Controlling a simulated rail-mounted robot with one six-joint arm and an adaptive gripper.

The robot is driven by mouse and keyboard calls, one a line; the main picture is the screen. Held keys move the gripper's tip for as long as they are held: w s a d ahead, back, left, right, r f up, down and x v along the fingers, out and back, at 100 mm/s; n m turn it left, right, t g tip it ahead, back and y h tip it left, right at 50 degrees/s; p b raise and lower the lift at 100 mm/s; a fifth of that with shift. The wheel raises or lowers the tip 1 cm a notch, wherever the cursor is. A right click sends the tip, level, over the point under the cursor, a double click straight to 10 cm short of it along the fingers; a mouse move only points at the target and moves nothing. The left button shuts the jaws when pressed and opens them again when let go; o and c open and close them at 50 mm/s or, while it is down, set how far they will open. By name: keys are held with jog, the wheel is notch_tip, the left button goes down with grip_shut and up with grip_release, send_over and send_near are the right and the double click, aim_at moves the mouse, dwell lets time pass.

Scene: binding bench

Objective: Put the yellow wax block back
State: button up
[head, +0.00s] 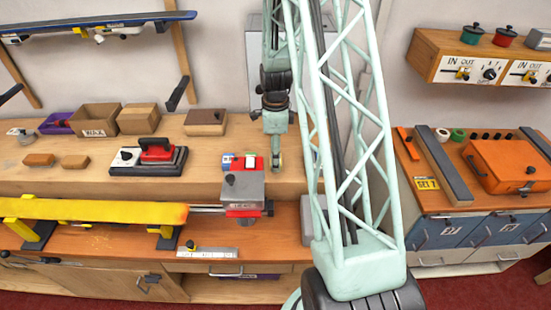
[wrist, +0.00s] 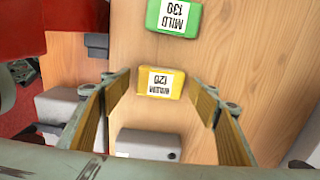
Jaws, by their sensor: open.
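The yellow wax block (wrist: 160,83), with a white label reading 120, lies on the wooden surface in the wrist view. My gripper (wrist: 162,97) is open, its two wood-toned fingers on either side of the block in the picture. I cannot tell whether the fingertips are level with it or above it; no contact shows. A green block (wrist: 174,17) labelled MILD 130 lies beyond it. In the head view my gripper (head: 276,160) is low over the bench's raised shelf, right of the red and grey device; I cannot make out the yellow block there.
The grey-topped red device (head: 243,188) stands close left of my gripper. A pale grey box (wrist: 146,145) lies near the fingers.

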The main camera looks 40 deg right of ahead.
notch_tip(320, 180, up, 11)
dwell(0.8)
dwell(0.5)
jog(key=shift+r, duration=0.1)
